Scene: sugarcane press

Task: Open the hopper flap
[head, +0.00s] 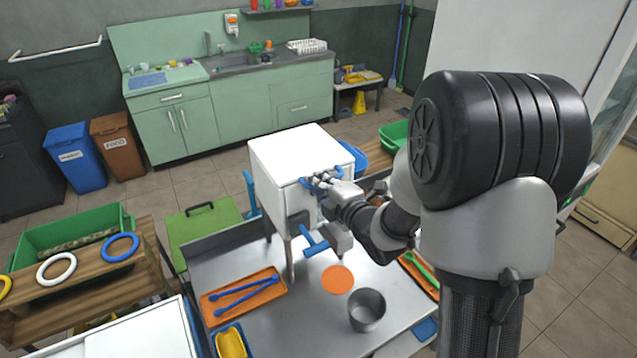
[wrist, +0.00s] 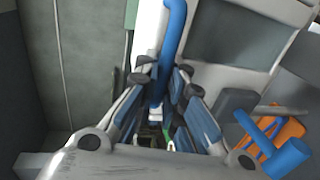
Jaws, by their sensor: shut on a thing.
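The press is a white box (head: 290,152) standing on a metal worktop (head: 225,262). Its hopper flap seems to be at the upper front side, where a curved blue handle (head: 306,183) shows; the flap's outline is not clear. My gripper (head: 325,181) reaches in from the right and is shut on the blue handle. In the wrist view the blue handle (wrist: 173,42) runs down from the top to between the fingertips of my gripper (wrist: 160,92). My fingers hide part of the handle and of the press front.
Below the gripper, a blue T-shaped lever (head: 315,243) sticks out of the press. An orange tray (head: 211,306) with blue tongs, an orange disc (head: 337,279) and a metal cup (head: 367,310) are on the worktop. A green crate (head: 105,222) stands at the left.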

